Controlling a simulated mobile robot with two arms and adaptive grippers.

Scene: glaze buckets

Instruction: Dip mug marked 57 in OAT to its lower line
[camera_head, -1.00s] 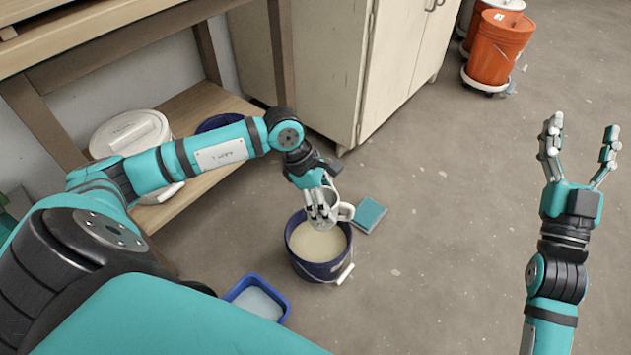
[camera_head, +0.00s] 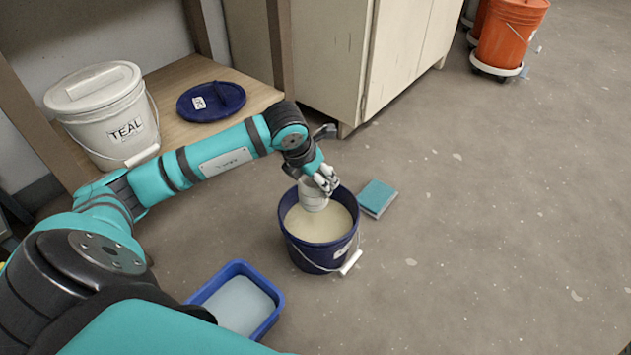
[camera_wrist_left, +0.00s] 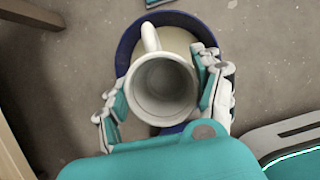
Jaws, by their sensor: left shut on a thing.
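My left gripper (camera_head: 323,180) is shut on a white mug (camera_head: 313,196). It holds the mug over the open mouth of a dark blue bucket (camera_head: 318,262) of cream-coloured glaze (camera_head: 316,226). In the left wrist view, the mug (camera_wrist_left: 162,88) shows its empty inside and its handle points to the top, between the two fingers (camera_wrist_left: 160,100). I cannot tell whether the mug's bottom touches the glaze. No number or line on the mug can be read, and the bucket's label is too small to read. My right gripper is out of view.
A blue tray (camera_head: 276,325) of pale liquid lies left of the bucket. A teal sponge-like block (camera_head: 377,198) lies to its right. A white TEAL bucket (camera_head: 105,118) and a blue lid (camera_head: 211,101) sit on the wooden shelf. Orange buckets (camera_head: 508,38) stand far back; floor at right is clear.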

